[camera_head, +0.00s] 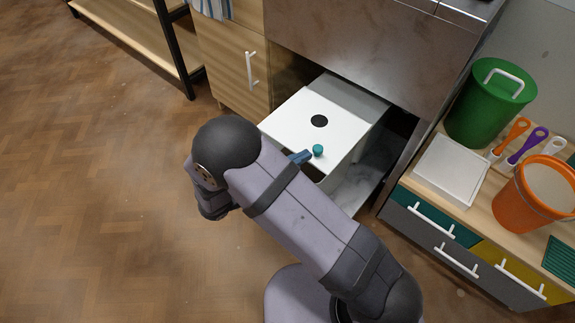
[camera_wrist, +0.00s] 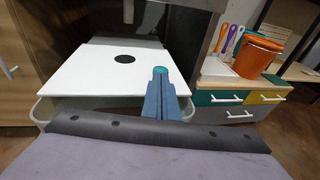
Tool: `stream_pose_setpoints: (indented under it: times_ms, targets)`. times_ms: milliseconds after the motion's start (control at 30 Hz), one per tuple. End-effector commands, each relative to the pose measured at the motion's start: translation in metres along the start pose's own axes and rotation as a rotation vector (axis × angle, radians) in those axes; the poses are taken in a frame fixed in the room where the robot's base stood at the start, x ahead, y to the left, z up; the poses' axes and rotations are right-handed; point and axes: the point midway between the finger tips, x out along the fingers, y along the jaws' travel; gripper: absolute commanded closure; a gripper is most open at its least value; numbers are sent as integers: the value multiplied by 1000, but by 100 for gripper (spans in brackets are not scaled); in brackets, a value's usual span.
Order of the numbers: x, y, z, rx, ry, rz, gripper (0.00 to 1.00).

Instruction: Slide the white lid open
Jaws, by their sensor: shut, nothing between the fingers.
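The white lid (camera_head: 290,125) is a flat panel with a black round spot (camera_head: 319,121) and a small teal knob (camera_head: 318,150) near its front right. It lies on top of a pale bin under the metal counter; a dark gap shows below its front edge. In the wrist view the lid (camera_wrist: 90,70) spreads left of my fingers. My gripper (camera_head: 308,155) is shut and empty, its blue fingertips right at the knob. In the wrist view the blue fingers (camera_wrist: 158,82) point at the teal knob (camera_wrist: 160,70), mostly covered by them. I cannot tell whether they touch it.
A steel counter (camera_head: 370,45) overhangs the lid's back. A wooden cabinet (camera_head: 230,65) stands to the left. To the right, a low drawer unit (camera_head: 440,225) carries a green bucket (camera_head: 487,110), an orange bucket (camera_head: 535,195), a white tray (camera_head: 450,170) and brushes. The floor at left is clear.

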Motion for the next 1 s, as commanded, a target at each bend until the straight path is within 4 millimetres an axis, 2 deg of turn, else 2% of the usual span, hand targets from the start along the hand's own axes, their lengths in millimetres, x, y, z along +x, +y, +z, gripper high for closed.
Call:
stream_pose_setpoints:
  times_ms: [200,667,767,1000]
  targets:
    - [13,0,0,0,1,-1,100]
    - [18,1,2,0,0,-1,100]
    - [31,3,5,1,0,-5,100]
    - [90,14,16,3,1,-9,100]
